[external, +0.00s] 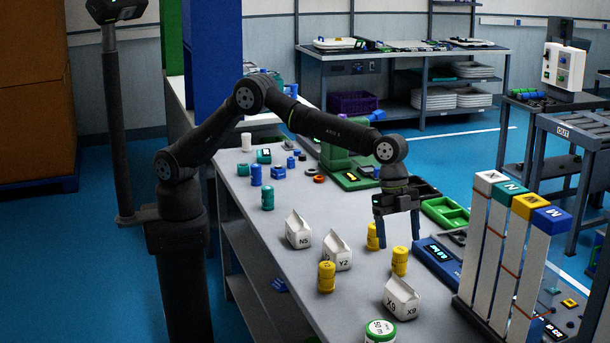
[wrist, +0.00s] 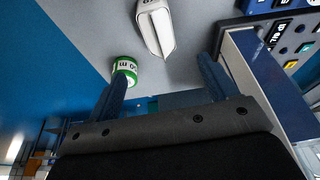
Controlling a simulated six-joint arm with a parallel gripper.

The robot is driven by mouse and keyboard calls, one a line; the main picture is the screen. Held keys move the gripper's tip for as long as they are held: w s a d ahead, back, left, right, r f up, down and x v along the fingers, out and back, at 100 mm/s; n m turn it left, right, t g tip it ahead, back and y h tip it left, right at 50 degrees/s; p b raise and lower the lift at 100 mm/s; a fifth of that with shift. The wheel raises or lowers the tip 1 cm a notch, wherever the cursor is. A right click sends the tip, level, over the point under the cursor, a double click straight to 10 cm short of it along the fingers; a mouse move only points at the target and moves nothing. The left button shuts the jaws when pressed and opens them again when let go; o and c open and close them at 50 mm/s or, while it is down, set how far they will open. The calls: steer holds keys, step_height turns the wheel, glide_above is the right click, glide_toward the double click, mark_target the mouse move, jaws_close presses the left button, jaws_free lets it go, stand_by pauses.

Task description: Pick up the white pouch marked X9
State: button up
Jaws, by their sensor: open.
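The white pouch marked X9 (external: 402,300) stands upright on the grey bench, near its front in the external view. In the wrist view a white pouch (wrist: 154,28), apparently the same one, shows near the top edge, partly cut off, with its marking not readable. My gripper (external: 399,242) is open and empty above the bench, behind and higher than the X9 pouch. In the wrist view its two fingers (wrist: 160,77) are spread apart, with the pouch beyond their tips and not between them.
Yellow canisters (external: 400,261) (external: 326,277) stand nearby. A green-lidded jar (external: 380,331) is close in front of the X9 pouch. A tall rack with coloured caps (external: 505,255) and a blue device (external: 437,262) are to the right.

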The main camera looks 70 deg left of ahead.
mark_target(402, 290)
steer(key=x, duration=1.1)
steer(key=shift+d+f, duration=0.1)
steer(key=shift+f, duration=0.25)
steer(key=shift+x, duration=2.6)
steer(key=shift+s+f, duration=0.15)
steer(key=shift+f, duration=0.15)
steer(key=c, duration=1.1)
